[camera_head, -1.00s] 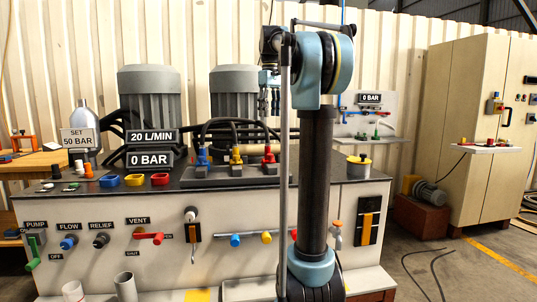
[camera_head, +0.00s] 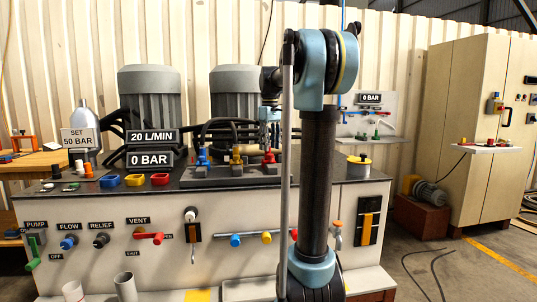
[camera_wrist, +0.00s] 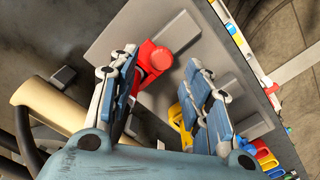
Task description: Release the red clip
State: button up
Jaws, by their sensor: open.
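The red clip (camera_head: 269,157) sits at the right end of the row on the dark grey block on top of the bench. In the wrist view, the red clip (camera_wrist: 153,62) shows beyond and between the two spread fingers of my gripper (camera_wrist: 160,68), nearer the left finger. The fingers are open. I cannot tell whether the left finger touches the clip.
A yellow clip (camera_head: 237,155) and a blue clip (camera_head: 203,157) stand to the left on the same block. Black hoses (camera_head: 222,128) arch behind them. A yellow-topped pot (camera_head: 358,165) stands at the right.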

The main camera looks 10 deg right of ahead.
aim_at(269, 157)
jog(key=shift+f, duration=1.7)
jog(key=shift+c, duration=0.5)
grip_shut()
